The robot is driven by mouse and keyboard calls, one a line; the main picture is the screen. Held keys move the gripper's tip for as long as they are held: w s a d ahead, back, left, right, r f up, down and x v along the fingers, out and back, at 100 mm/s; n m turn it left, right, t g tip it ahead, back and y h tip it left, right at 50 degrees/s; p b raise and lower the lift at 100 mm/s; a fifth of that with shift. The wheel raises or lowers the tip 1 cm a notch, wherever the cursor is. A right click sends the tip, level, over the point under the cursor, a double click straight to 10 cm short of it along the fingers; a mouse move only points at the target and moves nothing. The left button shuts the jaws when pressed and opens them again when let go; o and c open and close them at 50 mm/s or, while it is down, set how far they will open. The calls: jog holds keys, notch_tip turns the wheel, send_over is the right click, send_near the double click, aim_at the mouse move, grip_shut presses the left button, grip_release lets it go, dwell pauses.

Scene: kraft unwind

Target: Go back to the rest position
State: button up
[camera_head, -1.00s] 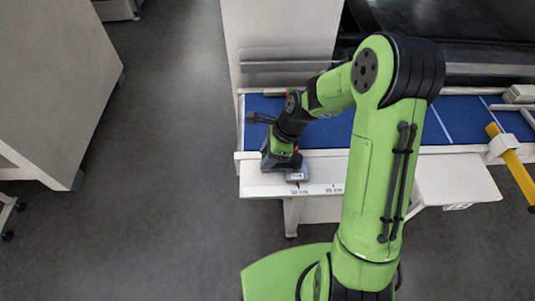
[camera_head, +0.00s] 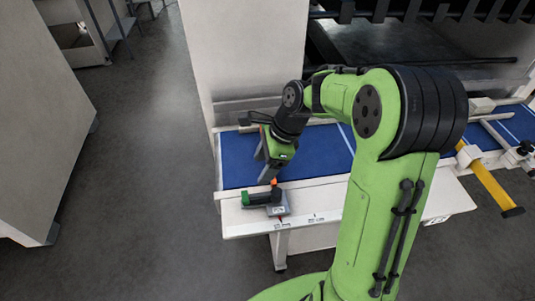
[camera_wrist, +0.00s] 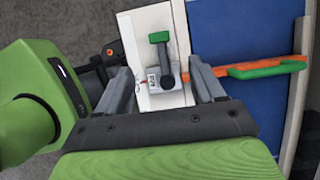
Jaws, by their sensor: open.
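My gripper (camera_head: 268,172) is open and empty, pointing down over the front edge of the blue bed. Its two grey fingers show apart in the wrist view (camera_wrist: 161,72). A small grey device with a green-ended lever (camera_head: 265,200) sits on the white front ledge, just below the gripper. In the wrist view the device (camera_wrist: 163,78) appears between the fingers, with a gap around it. An orange strip with a green piece (camera_wrist: 262,69) lies to its right in that view. I cannot tell whether the fingers touch anything.
The white ledge (camera_head: 330,207) has printed scale marks. Behind it is the blue bed (camera_head: 238,165) with white lines. A yellow bar (camera_head: 490,185) sticks out at the right. A white cabinet (camera_head: 40,120) stands at left, with clear grey floor (camera_head: 150,200) between.

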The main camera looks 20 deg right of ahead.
jog(key=v, duration=0.3)
dwell(0.4)
jog(key=s+n+t+h+b, duration=0.4)
jog(key=s+n+b, duration=0.3)
jog(key=s+n, duration=1.2)
jog(key=shift+s+d+r+n+t, duration=0.25)
jog(key=shift+r+n+t, duration=0.15)
jog(key=shift+n, duration=0.1)
